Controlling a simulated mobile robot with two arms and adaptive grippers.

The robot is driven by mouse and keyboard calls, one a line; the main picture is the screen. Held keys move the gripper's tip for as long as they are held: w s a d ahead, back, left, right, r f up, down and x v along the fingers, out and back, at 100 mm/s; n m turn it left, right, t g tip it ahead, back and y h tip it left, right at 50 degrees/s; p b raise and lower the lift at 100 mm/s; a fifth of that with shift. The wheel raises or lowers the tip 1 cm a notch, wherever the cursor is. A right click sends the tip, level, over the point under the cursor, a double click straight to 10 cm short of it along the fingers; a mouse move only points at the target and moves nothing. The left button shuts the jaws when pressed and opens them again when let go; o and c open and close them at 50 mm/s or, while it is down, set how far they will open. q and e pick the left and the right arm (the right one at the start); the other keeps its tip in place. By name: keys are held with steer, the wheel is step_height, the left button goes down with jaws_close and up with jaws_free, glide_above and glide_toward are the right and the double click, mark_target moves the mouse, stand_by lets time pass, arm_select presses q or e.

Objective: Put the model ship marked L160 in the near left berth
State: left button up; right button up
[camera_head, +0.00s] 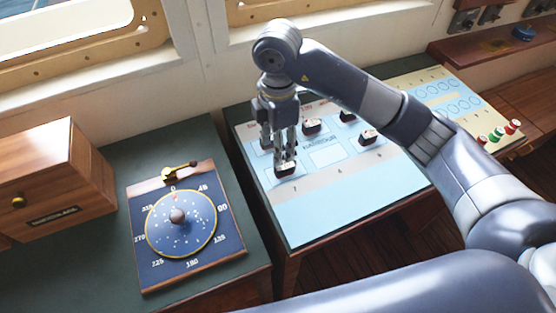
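The harbour board (320,215) is a light blue panel with marked berths on the table in the middle. A small dark model ship with a pale top (286,170) is at the board's left side, towards the near row. My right gripper (284,158) points down with its fingertips at this ship. Whether the fingers grip it, and whether it rests on the board, I cannot tell. Other model ships stand farther back at the middle (312,127), at the back (347,116), on the right (368,137), and partly behind the gripper (267,143). No L160 mark is legible. My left gripper is out of view.
A wooden box (62,178) stands at far left. A chart board with coloured pieces (497,133) is at right. The harbour board's near strip is clear.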

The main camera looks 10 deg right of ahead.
steer(key=shift+r, duration=2)
